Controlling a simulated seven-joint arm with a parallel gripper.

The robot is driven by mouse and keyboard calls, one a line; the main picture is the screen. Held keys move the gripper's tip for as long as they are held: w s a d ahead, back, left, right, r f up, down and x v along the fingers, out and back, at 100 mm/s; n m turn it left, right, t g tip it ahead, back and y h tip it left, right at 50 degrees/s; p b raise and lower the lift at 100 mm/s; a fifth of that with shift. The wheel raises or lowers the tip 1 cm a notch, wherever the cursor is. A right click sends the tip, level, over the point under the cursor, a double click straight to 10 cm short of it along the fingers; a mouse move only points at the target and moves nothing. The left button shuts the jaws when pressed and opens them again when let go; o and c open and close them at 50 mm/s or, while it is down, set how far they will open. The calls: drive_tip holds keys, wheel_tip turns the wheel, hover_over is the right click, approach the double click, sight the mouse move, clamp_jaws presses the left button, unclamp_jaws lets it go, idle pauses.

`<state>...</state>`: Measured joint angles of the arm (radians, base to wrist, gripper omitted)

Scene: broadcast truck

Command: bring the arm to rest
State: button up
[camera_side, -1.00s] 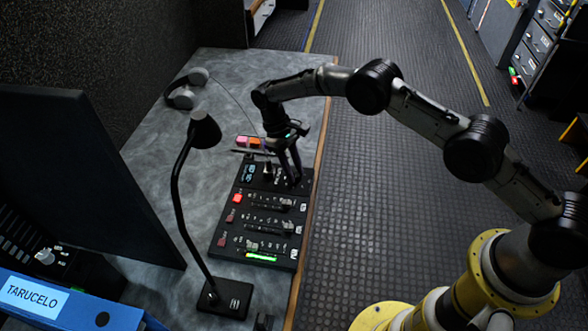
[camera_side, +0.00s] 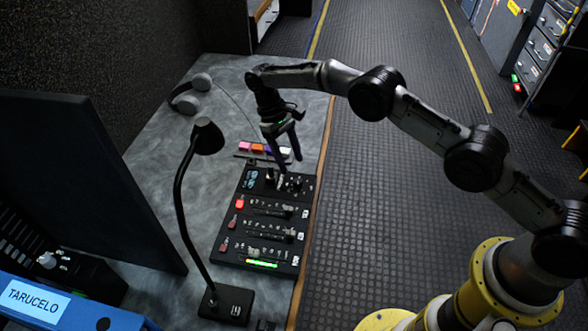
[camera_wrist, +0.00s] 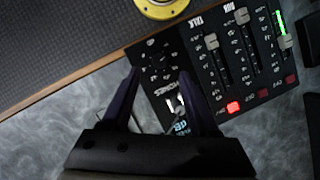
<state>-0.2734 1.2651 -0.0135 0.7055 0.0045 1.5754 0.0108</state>
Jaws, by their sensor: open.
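My gripper (camera_side: 284,158) is open and empty in the side view, above the far end of the black mixer panel (camera_side: 240,250). Its fingers point down and look clear of the panel. In the wrist view the two fingers of my gripper (camera_wrist: 156,85) are spread apart with nothing between them. The mixer panel (camera_wrist: 205,75) lies beyond them, with sliding faders, a lit red button and a green level strip. My arm reaches in from the right in the side view, raised over the desk edge.
A desk lamp (camera_side: 183,215) stands left of the panel. Headphones (camera_side: 188,95) lie at the back of the grey desk (camera_side: 165,135). A strip of coloured blocks (camera_side: 258,148) sits behind the panel. A dark monitor (camera_side: 80,170) and blue binder (camera_side: 60,308) are at left. The floor (camera_side: 400,190) is open.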

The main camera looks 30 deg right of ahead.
drive_tip(key=shift+v, duration=0.8)
